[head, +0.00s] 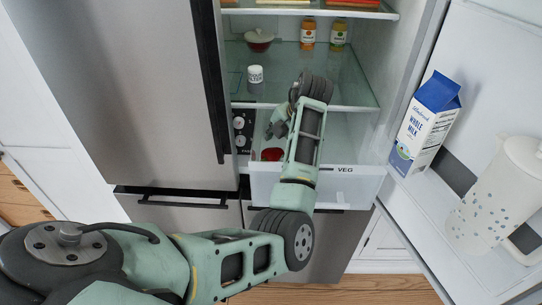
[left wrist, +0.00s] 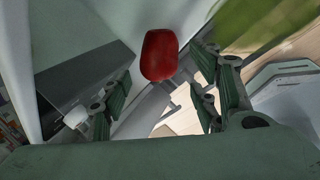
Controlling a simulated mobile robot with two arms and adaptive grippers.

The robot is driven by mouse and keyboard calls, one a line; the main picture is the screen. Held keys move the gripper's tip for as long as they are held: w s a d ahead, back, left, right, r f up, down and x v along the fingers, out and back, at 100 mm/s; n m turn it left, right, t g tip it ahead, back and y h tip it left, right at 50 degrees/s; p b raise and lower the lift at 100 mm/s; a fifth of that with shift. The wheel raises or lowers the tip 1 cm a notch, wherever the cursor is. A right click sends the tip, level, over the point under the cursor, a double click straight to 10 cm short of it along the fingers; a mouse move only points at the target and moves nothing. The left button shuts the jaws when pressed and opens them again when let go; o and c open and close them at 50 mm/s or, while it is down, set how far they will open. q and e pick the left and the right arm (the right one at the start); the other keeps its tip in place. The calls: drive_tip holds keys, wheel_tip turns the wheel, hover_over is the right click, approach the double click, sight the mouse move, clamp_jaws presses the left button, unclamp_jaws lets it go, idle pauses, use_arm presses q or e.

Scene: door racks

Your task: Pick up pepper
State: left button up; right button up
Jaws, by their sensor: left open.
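A red pepper (head: 272,154) lies in the pulled-out drawer marked VEG (head: 345,185), partly in view beside my left arm. In the left wrist view the pepper (left wrist: 160,55) shows whole, ahead of my fingers and roughly midway between them. My left gripper (head: 278,128) reaches into the fridge just above the drawer. Its fingers (left wrist: 160,92) are spread apart, with nothing between them. My right gripper is not in view.
A glass shelf (head: 350,90) above the drawer holds a small white jar (head: 255,74). The open door (head: 460,80) at right holds a milk carton (head: 426,123) and a white pitcher (head: 495,195).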

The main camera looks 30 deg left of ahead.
sight(274, 153)
use_arm(q)
drive_tip(key=p+x, duration=0.1)
drive_tip(key=x, duration=0.4)
drive_tip(key=shift+a+f+p, duration=0.2)
drive_tip(key=shift+f+p, duration=0.15)
drive_tip(key=shift+w, duration=0.1)
drive_tip(key=shift+c, duration=0.8)
drive_tip(key=c, duration=0.8)
